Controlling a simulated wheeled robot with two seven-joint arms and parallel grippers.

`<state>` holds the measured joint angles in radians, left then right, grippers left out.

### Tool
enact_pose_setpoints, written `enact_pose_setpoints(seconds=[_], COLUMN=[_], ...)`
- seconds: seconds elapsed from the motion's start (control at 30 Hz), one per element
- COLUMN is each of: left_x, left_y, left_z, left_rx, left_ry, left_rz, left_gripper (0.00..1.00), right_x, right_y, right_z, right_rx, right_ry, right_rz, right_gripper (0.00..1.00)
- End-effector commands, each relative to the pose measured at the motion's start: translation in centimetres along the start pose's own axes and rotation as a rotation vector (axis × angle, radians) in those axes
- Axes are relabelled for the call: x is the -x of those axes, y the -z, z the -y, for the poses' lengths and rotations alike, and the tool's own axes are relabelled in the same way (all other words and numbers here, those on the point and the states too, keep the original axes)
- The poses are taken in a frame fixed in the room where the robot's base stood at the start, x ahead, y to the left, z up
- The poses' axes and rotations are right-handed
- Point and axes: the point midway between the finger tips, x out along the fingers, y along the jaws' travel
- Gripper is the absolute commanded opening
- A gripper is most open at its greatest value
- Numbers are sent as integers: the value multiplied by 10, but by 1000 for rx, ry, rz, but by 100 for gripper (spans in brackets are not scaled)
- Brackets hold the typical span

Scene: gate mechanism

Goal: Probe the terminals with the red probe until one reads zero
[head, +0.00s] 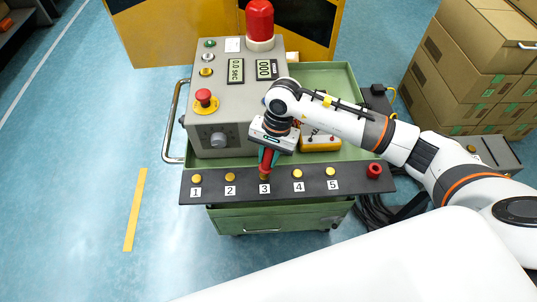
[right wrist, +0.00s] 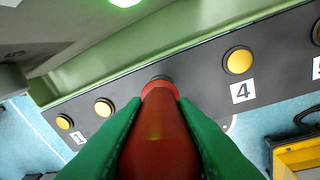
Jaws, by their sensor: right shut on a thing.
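My right gripper (head: 267,157) is shut on the red probe (head: 265,164) and holds it upright over the black terminal strip (head: 214,188). The probe tip is at the place of terminal 3, above its label (head: 264,188), and hides that terminal; I cannot tell for sure whether it touches. In the right wrist view the green fingers flank the probe (right wrist: 160,130). The yellow terminals 1 (head: 196,178), 2 (head: 230,176), 4 (head: 298,173) and 5 (head: 330,171) are uncovered. One display (head: 265,69) seems to read 000, another (head: 235,71) 0.0 SEC. My left gripper is not in view.
A grey control box (head: 225,110) with a red beacon (head: 259,20) and red stop button (head: 204,96) stands on the green cart (head: 330,80). A yellow meter-like box (head: 320,143) lies behind the strip. A red round piece (head: 374,170) sits at its right end. Cardboard boxes (head: 465,70) stand right.

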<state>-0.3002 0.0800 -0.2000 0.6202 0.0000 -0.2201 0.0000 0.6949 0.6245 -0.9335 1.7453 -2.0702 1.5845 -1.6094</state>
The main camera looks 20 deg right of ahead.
Motion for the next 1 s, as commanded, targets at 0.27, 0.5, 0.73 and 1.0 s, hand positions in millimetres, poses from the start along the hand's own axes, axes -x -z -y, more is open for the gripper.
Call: enact_pose_setpoints(seconds=[0.27,0.5,0.73,1.0], left_x=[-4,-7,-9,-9], left_y=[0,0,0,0], left_z=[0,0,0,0], left_rx=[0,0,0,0], left_ry=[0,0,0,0], left_rz=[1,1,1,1], left_gripper=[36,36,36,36], right_x=[-3,-5,-8,-8], right_y=[0,-1,-1,-1], right_z=[0,0,1,1], right_rx=[0,0,0,0], right_ry=[0,0,0,1], right_rz=[0,0,0,-1], right_gripper=[2,2,2,2])
